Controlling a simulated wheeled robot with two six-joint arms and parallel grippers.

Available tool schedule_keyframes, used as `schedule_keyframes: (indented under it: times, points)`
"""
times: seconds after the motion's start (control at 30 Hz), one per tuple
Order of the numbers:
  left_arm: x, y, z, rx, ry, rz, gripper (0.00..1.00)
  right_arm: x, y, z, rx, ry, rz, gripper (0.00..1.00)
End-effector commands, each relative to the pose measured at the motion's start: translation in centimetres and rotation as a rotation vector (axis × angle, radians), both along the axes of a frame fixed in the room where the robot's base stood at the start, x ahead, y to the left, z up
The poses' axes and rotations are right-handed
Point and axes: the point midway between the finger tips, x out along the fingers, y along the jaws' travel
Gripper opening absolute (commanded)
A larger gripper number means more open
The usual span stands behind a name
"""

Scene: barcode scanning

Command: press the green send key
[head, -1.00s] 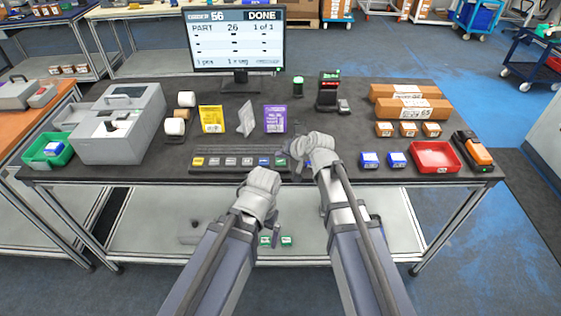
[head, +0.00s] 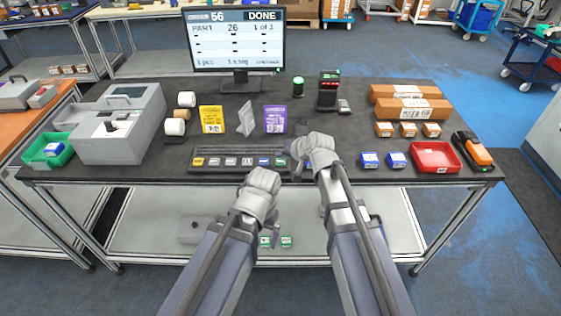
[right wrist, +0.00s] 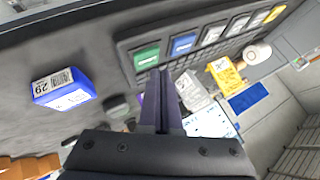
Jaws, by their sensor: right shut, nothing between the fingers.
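The green send key (right wrist: 147,58) is at the end of the dark key strip (head: 235,170), beside a blue key (right wrist: 183,44). In the head view the green key (head: 281,162) is partly hidden by my right gripper. My right gripper (head: 296,152) is shut and empty at the strip's right end. In the right wrist view its fingertips (right wrist: 160,74) appear close to the green key's edge; I cannot tell whether they touch it. My left gripper (head: 263,180) hangs in front of the strip, apart from the keys; its fingers are not clear.
A monitor (head: 235,40) reading DONE stands behind the strip. Yellow (head: 212,119) and purple (head: 275,118) packets stand between them. A blue box (right wrist: 62,88) lies near my right gripper. A red tray (head: 436,157) is at right, a grey machine (head: 120,125) at left.

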Motion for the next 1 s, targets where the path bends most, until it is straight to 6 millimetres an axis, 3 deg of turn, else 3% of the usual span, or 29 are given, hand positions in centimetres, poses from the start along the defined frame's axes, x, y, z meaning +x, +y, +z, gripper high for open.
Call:
schedule_keyframes:
  times: [1.0]
  points:
    - [0.0,0.0,-0.84,0.0,0.0,0.0,1.0,-0.01,0.0,-0.84,0.0,0.0,0.0,0.0]
